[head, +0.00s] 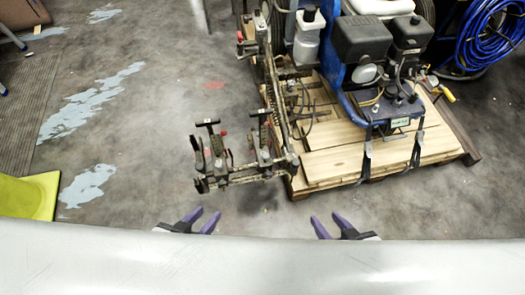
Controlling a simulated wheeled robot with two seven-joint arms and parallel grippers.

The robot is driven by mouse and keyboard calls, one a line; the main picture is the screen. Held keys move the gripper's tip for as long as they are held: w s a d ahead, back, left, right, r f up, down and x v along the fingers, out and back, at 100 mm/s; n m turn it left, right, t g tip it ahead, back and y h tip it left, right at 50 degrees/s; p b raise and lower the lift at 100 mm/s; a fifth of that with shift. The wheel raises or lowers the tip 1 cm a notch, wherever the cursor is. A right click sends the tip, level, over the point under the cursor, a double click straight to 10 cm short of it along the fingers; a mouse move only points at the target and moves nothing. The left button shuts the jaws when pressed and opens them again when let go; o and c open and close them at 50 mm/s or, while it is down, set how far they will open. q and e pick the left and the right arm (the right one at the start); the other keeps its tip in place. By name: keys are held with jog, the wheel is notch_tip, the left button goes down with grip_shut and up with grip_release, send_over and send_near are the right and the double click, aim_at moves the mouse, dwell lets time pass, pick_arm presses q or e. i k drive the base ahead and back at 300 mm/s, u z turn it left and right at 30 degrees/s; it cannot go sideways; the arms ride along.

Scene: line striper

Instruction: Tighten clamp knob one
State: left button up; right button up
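The line striper (375,80) stands strapped on a wooden pallet at the upper right. Its front frame (272,85) carries dark clamps with T-shaped handles and red tips. One T-handled clamp knob (208,124) is at the frame's near left end, and another T-handle (257,113) is to its right. I cannot tell which is knob one. My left gripper (205,219) is open and empty, below and apart from the frame's near end. My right gripper (324,224) is open and empty, below the pallet's near edge.
The wooden pallet (330,165) reaches toward me on the right. A coiled blue hose (490,35) lies at the upper right. A yellow-green object (28,195) is at the left edge. A pale surface (260,268) crosses the bottom. The floor at left centre is clear.

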aim_at(267, 175)
jog(key=z, duration=1.65)
jog(key=k, duration=0.95)
jog(key=u, duration=1.5)
jog(key=i, duration=0.5)
